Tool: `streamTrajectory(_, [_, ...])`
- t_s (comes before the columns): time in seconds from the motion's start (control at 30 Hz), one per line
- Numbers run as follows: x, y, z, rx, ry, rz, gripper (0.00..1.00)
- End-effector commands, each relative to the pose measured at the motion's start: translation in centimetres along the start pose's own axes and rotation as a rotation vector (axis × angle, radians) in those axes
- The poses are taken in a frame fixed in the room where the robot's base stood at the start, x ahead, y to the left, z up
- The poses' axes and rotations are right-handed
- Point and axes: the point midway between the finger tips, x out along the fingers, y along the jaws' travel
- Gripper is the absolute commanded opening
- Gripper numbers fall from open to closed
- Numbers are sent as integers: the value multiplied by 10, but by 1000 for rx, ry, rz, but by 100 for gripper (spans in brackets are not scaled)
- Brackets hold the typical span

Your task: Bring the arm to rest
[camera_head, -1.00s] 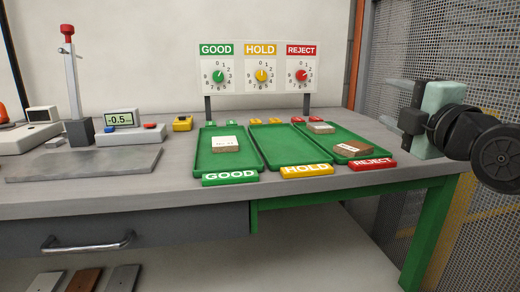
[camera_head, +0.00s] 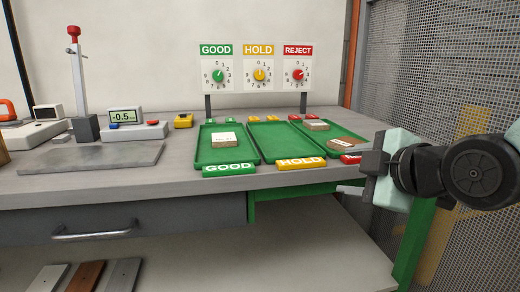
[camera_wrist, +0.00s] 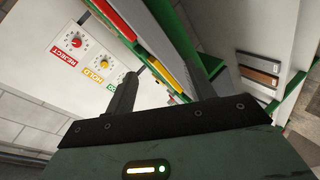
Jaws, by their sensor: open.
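My gripper (camera_head: 374,163) is at the right of the head view, in front of the table's right end, and covers part of the REJECT label (camera_head: 350,158). In the wrist view my gripper (camera_wrist: 160,85) shows two dark fingers spread apart with nothing between them. The GOOD tray (camera_head: 227,158) holds one block with a white label (camera_head: 224,139). The HOLD tray (camera_head: 285,140) is empty. The REJECT tray (camera_head: 322,136) holds two blocks, a grey-brown one (camera_head: 316,125) at the back and a brown one (camera_head: 345,144) at the front.
A dial board (camera_head: 258,68) stands behind the trays. A gauge stand (camera_head: 79,90) and a display box (camera_head: 124,117) are on the left of the table. A mesh fence (camera_head: 440,70) rises at the right. Several plates (camera_head: 85,275) lie on the lower shelf.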

Motion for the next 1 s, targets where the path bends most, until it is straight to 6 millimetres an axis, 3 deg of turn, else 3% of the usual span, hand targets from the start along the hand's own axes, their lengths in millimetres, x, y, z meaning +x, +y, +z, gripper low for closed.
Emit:
streamTrajectory(0.17, [-7, -83, -8, 267, -116, -318, 54])
streamTrajectory(0.3, [-35, -150, -8, 486, -327, -557, 54])
streamTrajectory(0.4, [-58, -183, -5, 593, -489, -663, 54])
streamTrajectory(0.6, [-107, -226, 3, 732, -814, -773, 54])
streamTrajectory(0.63, [-114, -230, 4, 747, -864, -780, 54])
streamTrajectory(1.0, [-150, -159, -31, 754, -868, -777, 54])
